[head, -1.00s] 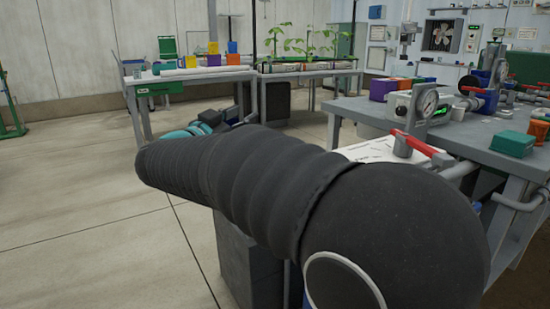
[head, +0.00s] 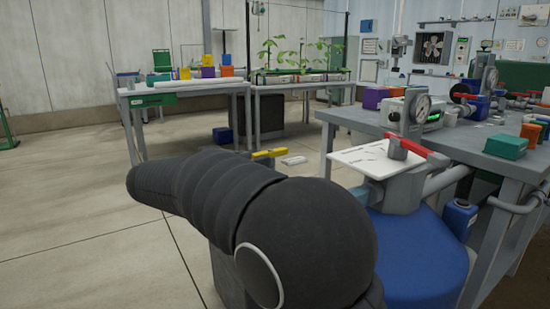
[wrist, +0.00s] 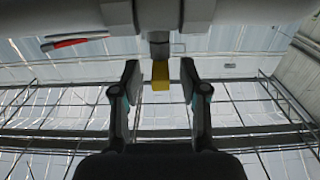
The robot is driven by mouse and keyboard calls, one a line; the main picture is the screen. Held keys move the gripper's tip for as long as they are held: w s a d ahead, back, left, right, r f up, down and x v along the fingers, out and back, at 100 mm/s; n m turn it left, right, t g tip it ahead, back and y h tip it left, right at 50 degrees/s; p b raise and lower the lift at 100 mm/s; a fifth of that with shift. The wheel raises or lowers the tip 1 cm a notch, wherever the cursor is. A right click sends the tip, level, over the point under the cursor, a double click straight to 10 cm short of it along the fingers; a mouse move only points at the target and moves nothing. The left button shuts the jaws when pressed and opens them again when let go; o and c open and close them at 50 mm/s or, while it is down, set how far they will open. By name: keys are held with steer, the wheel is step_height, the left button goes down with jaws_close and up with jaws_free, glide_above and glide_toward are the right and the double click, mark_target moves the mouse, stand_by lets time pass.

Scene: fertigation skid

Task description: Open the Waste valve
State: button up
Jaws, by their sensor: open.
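In the wrist view my gripper (wrist: 160,72) is open, pointing at a yellow handle (wrist: 160,82) that shows between its two fingers, with a gap on each side. The handle sits below a grey stem (wrist: 159,45) on a large grey pipe (wrist: 240,10). A red handle (wrist: 75,41) is at the upper left there. In the head view my dark arm hides my gripper. A red lever (head: 416,152) sits on grey piping above a blue drum (head: 430,255), beside a white label plate (head: 372,158). I cannot read which valve is Waste.
A grey workbench (head: 360,117) with a gauge (head: 420,107) and boxes stands at the right. Tables with plants (head: 300,50) stand behind. A yellow bar (head: 270,153) and a small white piece (head: 293,160) show beyond my arm. The floor at the left is clear.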

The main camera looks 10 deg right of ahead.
mark_target(287, 153)
steer(key=x, duration=0.6)
steer(key=shift+b, duration=0.3)
jaws_close()
